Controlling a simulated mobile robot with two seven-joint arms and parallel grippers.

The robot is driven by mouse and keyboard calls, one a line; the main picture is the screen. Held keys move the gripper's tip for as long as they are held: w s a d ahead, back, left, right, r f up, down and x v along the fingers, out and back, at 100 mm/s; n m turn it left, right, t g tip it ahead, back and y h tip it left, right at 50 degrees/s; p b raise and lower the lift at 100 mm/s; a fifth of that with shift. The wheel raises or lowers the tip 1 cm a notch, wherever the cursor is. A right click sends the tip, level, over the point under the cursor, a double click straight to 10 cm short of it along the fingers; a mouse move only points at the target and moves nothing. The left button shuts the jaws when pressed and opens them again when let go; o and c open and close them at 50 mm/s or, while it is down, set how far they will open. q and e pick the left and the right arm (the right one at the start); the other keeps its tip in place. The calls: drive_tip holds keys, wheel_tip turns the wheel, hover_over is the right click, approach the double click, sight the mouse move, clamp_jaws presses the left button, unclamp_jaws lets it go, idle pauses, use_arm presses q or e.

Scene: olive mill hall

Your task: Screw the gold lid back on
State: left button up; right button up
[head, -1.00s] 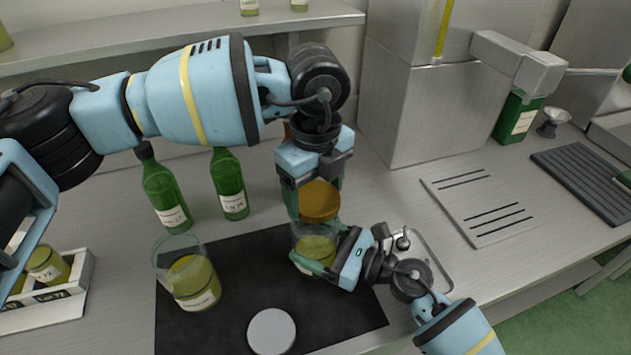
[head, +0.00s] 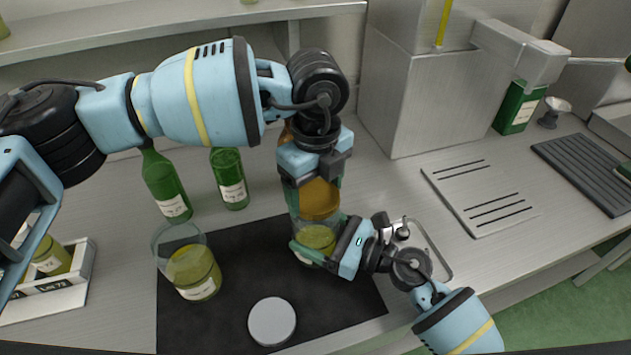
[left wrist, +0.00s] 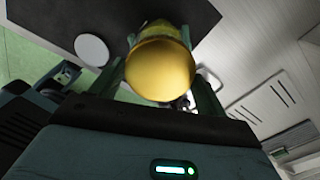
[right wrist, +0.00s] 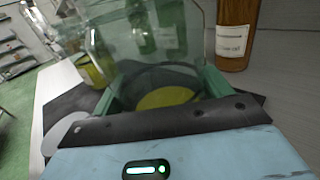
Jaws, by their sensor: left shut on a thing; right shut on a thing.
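The gold lid (head: 319,199) is held between the fingers of my left gripper (head: 317,190), which points down. It also fills the middle of the left wrist view (left wrist: 160,68). Directly below it stands a clear glass jar (head: 318,237) with yellow-green contents, on the dark mat. My right gripper (head: 322,250) is shut around the jar from the right side. The right wrist view shows the jar's glass wall (right wrist: 160,45) between the fingers. The lid looks level over the jar's mouth; I cannot tell if it touches the rim.
Another glass jar (head: 196,275) stands on the mat (head: 235,250) at left. A pale round disc (head: 272,321) lies at the front. Green bottles (head: 167,187) (head: 230,178) stand behind. A small metal tray (head: 436,262) lies right of the jar. The slotted plate (head: 480,198) is farther right.

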use_arm(q)
drive_tip(key=shift+f, duration=0.55)
idle(0.6)
